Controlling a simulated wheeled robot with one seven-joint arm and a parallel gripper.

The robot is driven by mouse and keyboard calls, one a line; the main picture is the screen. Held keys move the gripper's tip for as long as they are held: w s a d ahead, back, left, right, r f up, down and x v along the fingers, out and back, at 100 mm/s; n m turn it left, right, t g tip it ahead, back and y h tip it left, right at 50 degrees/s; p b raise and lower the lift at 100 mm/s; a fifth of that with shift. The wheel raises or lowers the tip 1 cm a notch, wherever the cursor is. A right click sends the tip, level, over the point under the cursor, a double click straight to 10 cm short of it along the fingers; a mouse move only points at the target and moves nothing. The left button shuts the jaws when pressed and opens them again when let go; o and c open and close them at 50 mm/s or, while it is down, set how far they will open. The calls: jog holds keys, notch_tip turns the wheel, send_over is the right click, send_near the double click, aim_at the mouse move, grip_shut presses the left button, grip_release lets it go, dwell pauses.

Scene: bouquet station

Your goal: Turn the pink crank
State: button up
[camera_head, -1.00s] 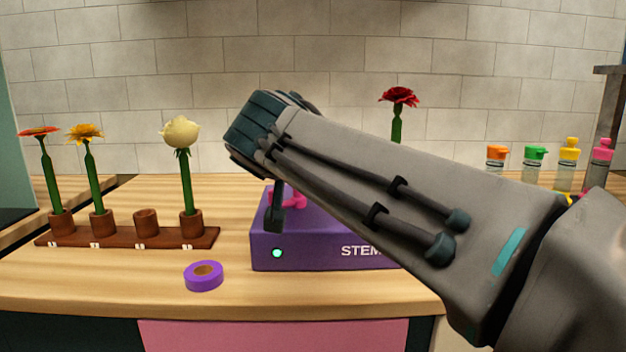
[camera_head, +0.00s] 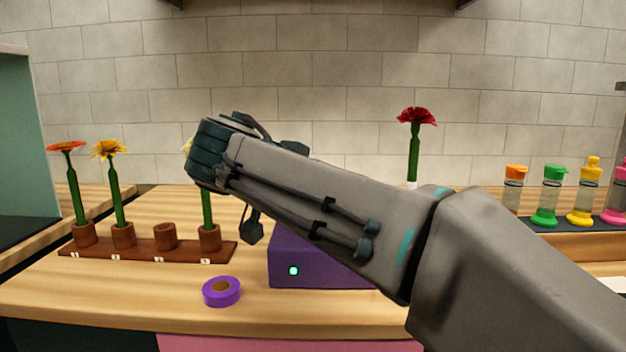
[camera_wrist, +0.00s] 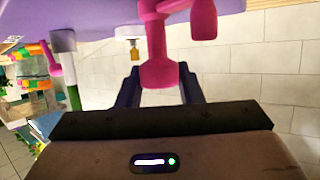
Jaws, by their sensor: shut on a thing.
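The pink crank (camera_wrist: 160,72) shows in the wrist view, with its knob between the two dark fingers of my gripper (camera_wrist: 159,84). The gripper is shut on this knob. The purple machine (camera_wrist: 100,18) that carries the crank fills the top of the wrist view. In the head view the machine (camera_head: 320,265) stands on the wooden counter with a lit green light on its front, partly covered by my arm. My gripper (camera_head: 252,232) is at its upper left side there, mostly behind my wrist. The crank is hidden in the head view.
A brown rack (camera_head: 140,251) with several flower cups stands left of the machine. A purple tape roll (camera_head: 221,291) lies in front. A red flower (camera_head: 415,135) stands behind my arm. Several colourful-capped bottles (camera_head: 550,200) stand at the right.

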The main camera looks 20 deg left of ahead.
jog(key=o, duration=1)
jog(key=shift+s, duration=0.1)
jog(key=shift+p+v, duration=1.75)
jog(key=shift+v, duration=5.1)
